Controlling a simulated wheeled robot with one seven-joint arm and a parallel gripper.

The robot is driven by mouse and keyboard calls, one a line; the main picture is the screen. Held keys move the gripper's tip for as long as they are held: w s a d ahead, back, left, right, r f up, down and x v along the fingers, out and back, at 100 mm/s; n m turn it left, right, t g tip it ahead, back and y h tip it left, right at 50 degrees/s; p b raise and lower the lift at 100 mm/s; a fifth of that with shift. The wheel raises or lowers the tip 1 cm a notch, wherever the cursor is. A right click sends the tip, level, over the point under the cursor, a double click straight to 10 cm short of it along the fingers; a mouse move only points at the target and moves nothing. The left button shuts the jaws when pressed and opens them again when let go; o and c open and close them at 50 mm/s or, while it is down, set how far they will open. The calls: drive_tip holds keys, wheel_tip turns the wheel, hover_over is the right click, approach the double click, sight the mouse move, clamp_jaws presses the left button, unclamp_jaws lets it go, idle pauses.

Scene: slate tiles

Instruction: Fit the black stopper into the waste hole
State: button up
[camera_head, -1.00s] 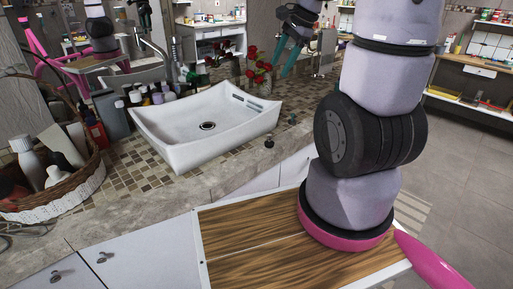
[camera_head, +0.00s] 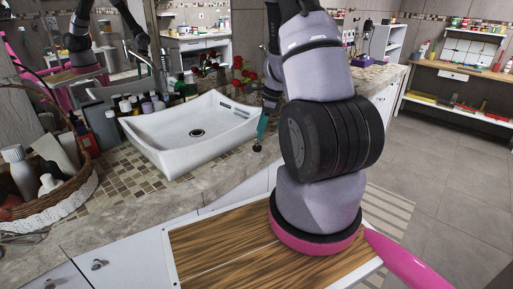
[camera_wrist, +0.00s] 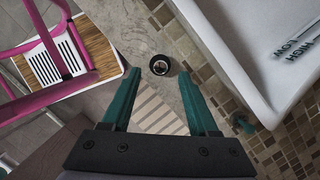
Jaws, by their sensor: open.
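The black stopper (camera_head: 257,147) stands on the stone counter edge, just right of the white basin (camera_head: 165,146). The waste hole (camera_head: 197,133) is a dark ring in the basin floor and looks empty. My gripper (camera_head: 262,127) has teal fingers and is low over the counter, pointing down just above the stopper. In the wrist view my gripper (camera_wrist: 159,75) is open, and the stopper (camera_wrist: 160,66) shows as a dark round top between and slightly beyond the fingertips. It is not held. The waste hole is out of the wrist view.
A small teal-green item (camera_wrist: 243,125) lies on the mosaic counter beside the basin. Bottles (camera_head: 150,104) and red flowers (camera_head: 240,72) stand behind the basin. A wicker basket (camera_head: 48,196) is at the left. The basin wall rises close to my gripper.

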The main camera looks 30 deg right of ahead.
sight(257, 145)
drive_tip(key=x, duration=0.5)
drive_tip(key=shift+d+f, duration=0.1)
drive_tip(key=shift+f, duration=0.1)
clamp_jaws()
